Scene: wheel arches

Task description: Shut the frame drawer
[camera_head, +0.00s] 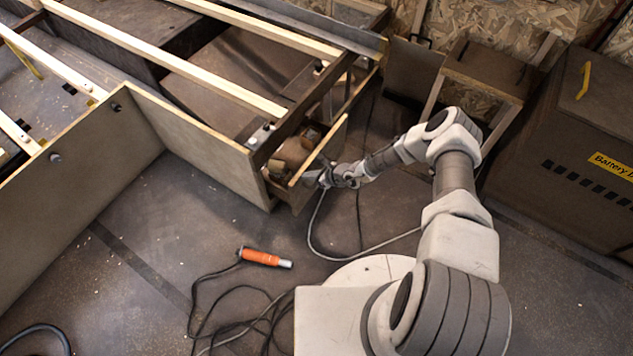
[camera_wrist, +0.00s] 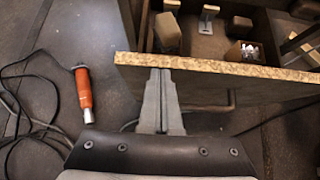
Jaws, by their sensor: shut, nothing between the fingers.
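The frame drawer (camera_head: 319,160) stands partly pulled out from the end of the wooden frame in the head view. In the wrist view its front board (camera_wrist: 220,71) shows a raw chipboard top edge, with blocks and small parts in the box behind it. My gripper (camera_head: 322,178) is at the outer face of the drawer front. In the wrist view my gripper (camera_wrist: 161,75) is shut and empty, its fingertips at the board's edge, left of the middle. I cannot tell whether they touch. A bar handle (camera_wrist: 215,108) shows below the edge, to the right of the fingers.
An orange-handled tool (camera_head: 262,257) with a dark cable lies on the floor left of my base. A grey cable (camera_head: 314,238) loops on the floor below the drawer. A battery box (camera_head: 570,140) and a wooden stand (camera_head: 483,72) are at the right.

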